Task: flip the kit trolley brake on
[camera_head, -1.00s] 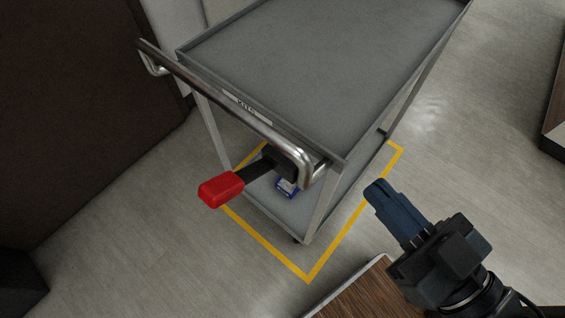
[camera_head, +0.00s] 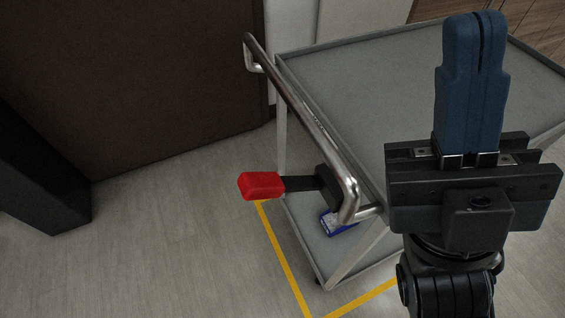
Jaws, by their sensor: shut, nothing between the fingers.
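The kit trolley (camera_head: 380,85) is a grey two-shelf cart with a bent metal push handle (camera_head: 310,118) at its near left end. The brake lever is a dark bar with a red grip (camera_head: 260,186). It sticks out to the left, roughly level, from a black block (camera_head: 330,187) below the handle. My gripper (camera_head: 476,22) is at the right, blue fingers pointing up in the picture, shut and empty. It is apart from the red grip and hides part of the trolley's top and right side.
A blue-and-white item (camera_head: 335,223) lies on the lower shelf. Yellow tape (camera_head: 283,258) marks the floor around the trolley. A dark brown panel (camera_head: 130,80) and a black block (camera_head: 40,165) stand at the left. The floor left of the red grip is clear.

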